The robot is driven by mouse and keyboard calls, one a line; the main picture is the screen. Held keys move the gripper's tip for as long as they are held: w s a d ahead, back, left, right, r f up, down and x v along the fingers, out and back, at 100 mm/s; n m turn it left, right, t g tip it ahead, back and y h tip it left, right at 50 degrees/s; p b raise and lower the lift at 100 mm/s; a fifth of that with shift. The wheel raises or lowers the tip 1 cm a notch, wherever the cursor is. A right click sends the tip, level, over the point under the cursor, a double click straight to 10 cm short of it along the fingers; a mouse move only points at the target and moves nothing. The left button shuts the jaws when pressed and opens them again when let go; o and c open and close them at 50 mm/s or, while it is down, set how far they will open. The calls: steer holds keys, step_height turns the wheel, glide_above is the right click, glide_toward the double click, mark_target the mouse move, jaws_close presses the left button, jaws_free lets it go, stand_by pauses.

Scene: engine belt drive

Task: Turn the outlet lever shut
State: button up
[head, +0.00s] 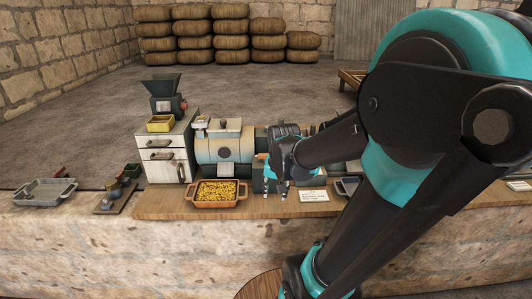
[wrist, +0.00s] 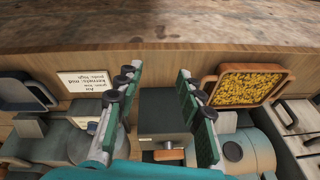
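In the wrist view, a small orange-brown handle (wrist: 168,155), which looks like the outlet lever, shows between the bases of my gripper's fingers, beside a grey box (wrist: 165,110). An orange bit of it (head: 261,156) also shows in the head view, just left of my wrist. My gripper (wrist: 159,70) is open, its green-padded fingers spread on both sides of the grey box with nothing between the tips. In the head view my gripper (head: 276,192) points down at the machine's front, right of the blue-grey drum (head: 224,147). The lever's pivot and exact angle are hidden.
An orange tray of yellow kernels (head: 217,203) stands on the wooden bench left of my gripper. A white text card (head: 313,196) and a dark tray (head: 347,187) lie to the right. A white drawer cabinet (head: 166,150) with a hopper (head: 163,84) stands farther left.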

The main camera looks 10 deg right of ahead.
steer(key=w+d+r+m+g, duration=0.2)
steer(key=w+r+m+g, duration=0.1)
steer(key=w+r+m, duration=1.55)
steer(key=f+n, duration=0.1)
steer(key=f, duration=0.4)
steer(key=w+f+n, duration=0.1)
steer(key=f, duration=0.3)
steer(key=f+n, duration=0.1)
steer(key=f, duration=0.4)
steer(key=shift+w+a+f, duration=0.15)
steer(key=shift+w+f, duration=0.1)
steer(key=shift+f, duration=0.05)
steer(key=shift+c, duration=0.6)
jaws_close()
